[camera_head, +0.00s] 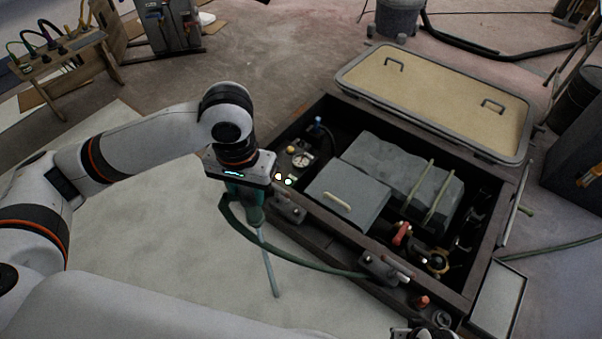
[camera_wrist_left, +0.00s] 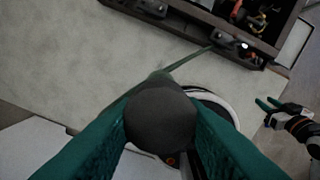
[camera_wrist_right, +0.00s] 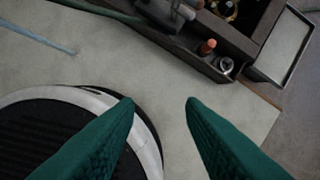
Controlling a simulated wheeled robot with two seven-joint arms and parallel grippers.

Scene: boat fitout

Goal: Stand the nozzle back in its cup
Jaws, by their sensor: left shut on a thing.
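The nozzle has a dark grey, rounded body (camera_wrist_left: 160,115) between my left fingers and a long pale blue tube (camera_head: 268,265) pointing down, slightly tilted. My left gripper (camera_head: 247,190) is shut on it, above the pale floor in front of the box. The tube's end also shows in the right wrist view (camera_wrist_right: 42,40). A green hose (camera_head: 300,257) runs from the nozzle to the box. A small round grey cup (camera_wrist_right: 225,65) sits at the box's near corner; I cannot tell surely that it is the nozzle's. My right gripper (camera_wrist_right: 160,103) is open and empty.
The dark open box (camera_head: 330,238) holds grey blocks, a gauge and valves. An orange-topped piece (camera_wrist_right: 207,46) stands beside the cup. A tan lid panel (camera_head: 440,95) lies behind the box. The pale floor left of the box is clear.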

